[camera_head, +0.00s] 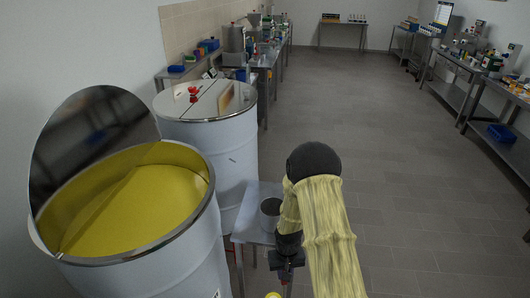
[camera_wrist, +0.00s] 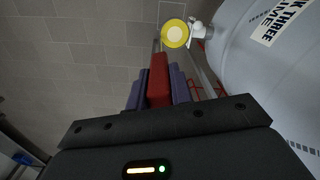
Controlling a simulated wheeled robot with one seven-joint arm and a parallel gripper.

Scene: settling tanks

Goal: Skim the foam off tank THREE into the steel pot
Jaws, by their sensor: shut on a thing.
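An open round tank (camera_head: 205,240) at the left of the head view holds yellow foam (camera_head: 140,205), and its half lid (camera_head: 85,135) stands raised. In the wrist view a pale tank wall (camera_wrist: 240,50) bears a partly cut-off label (camera_wrist: 278,18) reading "THREE". My gripper (camera_wrist: 158,88) is shut on a red handle (camera_wrist: 158,75); what the handle belongs to is mostly hidden. In the head view my gripper (camera_head: 287,265) is low, right of the open tank. A grey steel pot (camera_head: 270,212) stands on a small table (camera_head: 245,236), partly behind my arm.
A second tank (camera_head: 225,145), lidded, with a red object (camera_head: 193,94) on top, stands behind the open one. Loaded benches line both sides. The grey floor (camera_head: 400,190) at right is clear.

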